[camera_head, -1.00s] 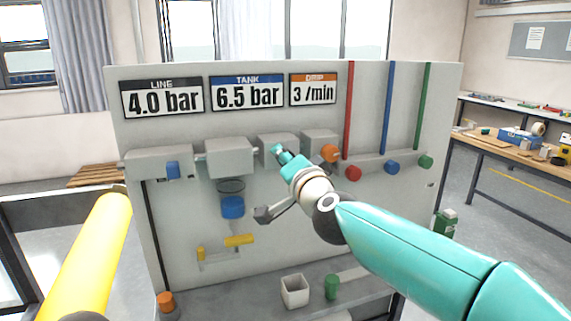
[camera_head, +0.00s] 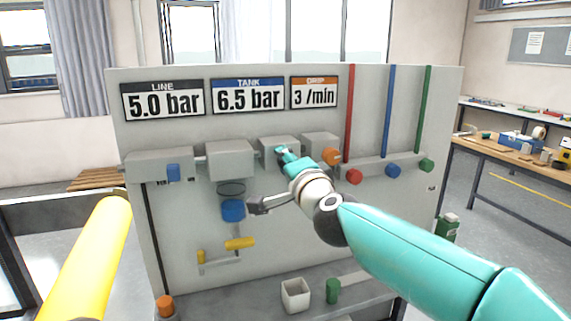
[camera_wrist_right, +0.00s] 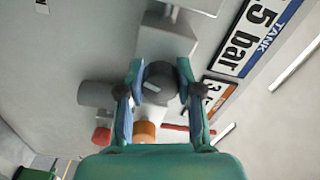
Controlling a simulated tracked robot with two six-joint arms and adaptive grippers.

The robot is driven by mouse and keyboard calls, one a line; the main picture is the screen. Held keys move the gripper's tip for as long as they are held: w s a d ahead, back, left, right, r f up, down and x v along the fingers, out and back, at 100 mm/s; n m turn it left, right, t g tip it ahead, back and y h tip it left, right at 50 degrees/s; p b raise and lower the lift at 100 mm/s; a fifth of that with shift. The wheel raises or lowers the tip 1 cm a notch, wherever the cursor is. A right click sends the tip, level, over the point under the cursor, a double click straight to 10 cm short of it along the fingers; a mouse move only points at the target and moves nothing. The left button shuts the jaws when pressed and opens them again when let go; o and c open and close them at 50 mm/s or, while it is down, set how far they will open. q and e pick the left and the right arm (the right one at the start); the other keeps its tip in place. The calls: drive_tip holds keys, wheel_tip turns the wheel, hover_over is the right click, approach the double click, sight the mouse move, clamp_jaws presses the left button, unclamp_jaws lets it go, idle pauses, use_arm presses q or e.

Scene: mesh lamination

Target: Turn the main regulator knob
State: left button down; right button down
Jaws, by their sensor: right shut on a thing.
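The main regulator knob (camera_wrist_right: 160,82) is a dark round knob with a pale mark on its face. In the right wrist view it sits between the two fingers of my right gripper (camera_wrist_right: 158,88), which is shut on it. In the head view my right gripper (camera_head: 282,155) is at the front of the third grey box (camera_head: 278,145) on the panel and hides the knob. The LINE display (camera_head: 162,99) reads 5.0 bar. Only the yellow left arm shows at the left edge; its gripper is out of view.
The TANK display (camera_head: 247,96) reads 6.5 bar and the DRIP display (camera_head: 314,92) 3 /min. Close right of my gripper are an orange knob (camera_head: 332,156), a red knob (camera_head: 354,177) and a blue knob (camera_head: 393,171). A white cup (camera_head: 295,295) stands on the lower shelf.

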drive_tip(key=c, duration=0.7)
unclamp_jaws()
drive_tip(key=shift+d+f, duration=0.1)
drive_tip(key=shift+f, duration=0.05)
drive_tip(key=shift+c, duration=0.2)
drive_tip(key=shift+s, duration=0.1)
drive_tip(key=v, duration=1.1)
drive_tip(key=shift+s, duration=0.35)
drive_tip(key=shift+d, duration=0.1)
